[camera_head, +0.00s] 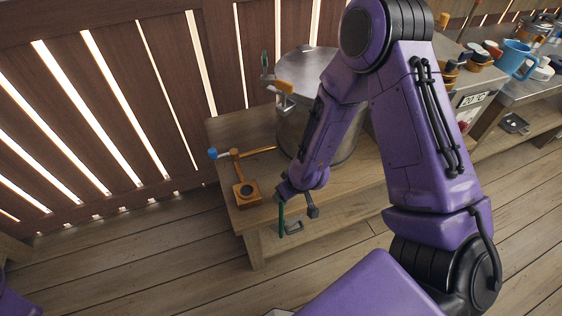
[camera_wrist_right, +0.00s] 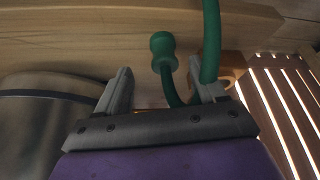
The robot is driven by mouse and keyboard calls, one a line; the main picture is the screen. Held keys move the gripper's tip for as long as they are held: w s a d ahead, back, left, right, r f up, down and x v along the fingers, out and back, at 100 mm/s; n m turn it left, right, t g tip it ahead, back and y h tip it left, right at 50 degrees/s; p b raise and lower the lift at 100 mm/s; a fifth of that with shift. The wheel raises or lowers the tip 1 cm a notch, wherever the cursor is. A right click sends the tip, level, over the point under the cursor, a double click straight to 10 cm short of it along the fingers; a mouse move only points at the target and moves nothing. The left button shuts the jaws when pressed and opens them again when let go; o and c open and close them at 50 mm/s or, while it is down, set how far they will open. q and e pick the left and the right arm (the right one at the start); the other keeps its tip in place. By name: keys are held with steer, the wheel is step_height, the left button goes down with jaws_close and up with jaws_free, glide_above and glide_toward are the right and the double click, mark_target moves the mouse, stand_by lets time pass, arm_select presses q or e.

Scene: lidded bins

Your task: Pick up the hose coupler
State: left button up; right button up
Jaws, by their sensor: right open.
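The green hose coupler (camera_wrist_right: 162,45), with a flared end, shows in the right wrist view just beyond and between the two finger tips. A green hose (camera_wrist_right: 211,35) runs beside the right-hand finger and curves round to the coupler. In the head view the hose (camera_head: 281,216) hangs at the front edge of the wooden bench, with the coupler end (camera_head: 296,228) low beside it. My right gripper (camera_head: 298,203) is open there, and its fingers also show in the wrist view (camera_wrist_right: 160,75). Whether a finger touches the hose I cannot tell. My left gripper is not in view.
A large metal vat (camera_head: 348,148) stands on the wooden bench (camera_head: 222,133), partly hidden by my right arm. An orange-brown fitting with a blue knob (camera_head: 213,154) lies left of it. A counter with a blue mug (camera_head: 515,58) is at right. The floor in front is clear.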

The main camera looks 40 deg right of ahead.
steer(key=x, duration=0.5)
steer(key=shift+w+a+f, duration=0.25)
steer(key=shift+r, duration=0.1)
steer(key=c, duration=1.1)
steer(key=shift+r, duration=0.1)
steer(key=shift+c, duration=0.2)
